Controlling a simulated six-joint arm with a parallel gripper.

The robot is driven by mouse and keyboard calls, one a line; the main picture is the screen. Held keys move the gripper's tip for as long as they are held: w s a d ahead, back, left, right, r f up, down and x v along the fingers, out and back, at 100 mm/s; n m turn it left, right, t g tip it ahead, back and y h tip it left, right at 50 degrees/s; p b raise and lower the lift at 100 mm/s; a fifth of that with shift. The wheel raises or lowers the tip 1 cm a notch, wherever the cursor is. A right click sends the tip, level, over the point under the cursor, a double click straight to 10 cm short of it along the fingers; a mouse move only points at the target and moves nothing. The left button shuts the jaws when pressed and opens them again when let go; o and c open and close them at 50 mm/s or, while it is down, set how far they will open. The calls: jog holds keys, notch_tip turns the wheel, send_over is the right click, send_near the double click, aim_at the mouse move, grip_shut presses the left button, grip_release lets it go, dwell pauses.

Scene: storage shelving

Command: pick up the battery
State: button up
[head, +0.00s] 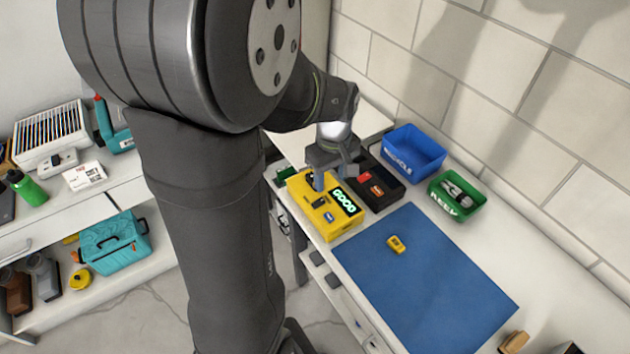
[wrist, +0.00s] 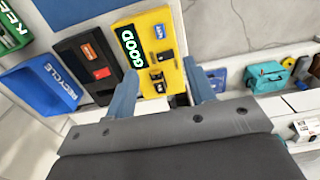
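A yellow box (head: 337,229) with a lit green "GOOD" display stands at the far end of the bench; it also shows in the wrist view (wrist: 176,71). On its face are a small blue block (wrist: 160,31) and black fittings (wrist: 157,80). A black tray (head: 388,200) beside it holds an orange battery-like block (head: 377,190) and a red one (head: 364,177). Which piece is the task's battery I cannot tell. My gripper (head: 330,180) is over the yellow box, fingers pointing down. In the wrist view its fingers (wrist: 159,75) are apart with nothing held between them.
A blue "RECYCLE" bin (head: 413,150) and a green "KEEP" bin (head: 470,203) stand along the brick wall. A blue mat (head: 430,285) with a small yellow device (head: 396,244) covers the nearer bench and is mostly clear. Shelves with goods stand at left.

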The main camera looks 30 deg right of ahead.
jog(key=w+d+r, duration=0.1)
jog(key=w+d, duration=0.1)
jog(key=w, duration=0.4)
jog(key=w+d+r, duration=0.2)
jog(key=w, duration=0.5)
notch_tip(320, 180, down, 12)
jog(key=shift+s+r, duration=0.15)
jog(key=shift+r, duration=0.1)
jog(key=shift+s+a+f, duration=0.1)
jog(key=shift+s+f, duration=0.05)
jog(key=shift+f, duration=1.25)
jog(key=shift+s+a+f, duration=0.1)
jog(key=shift+f, duration=1.25)
jog(key=c, duration=1.1)
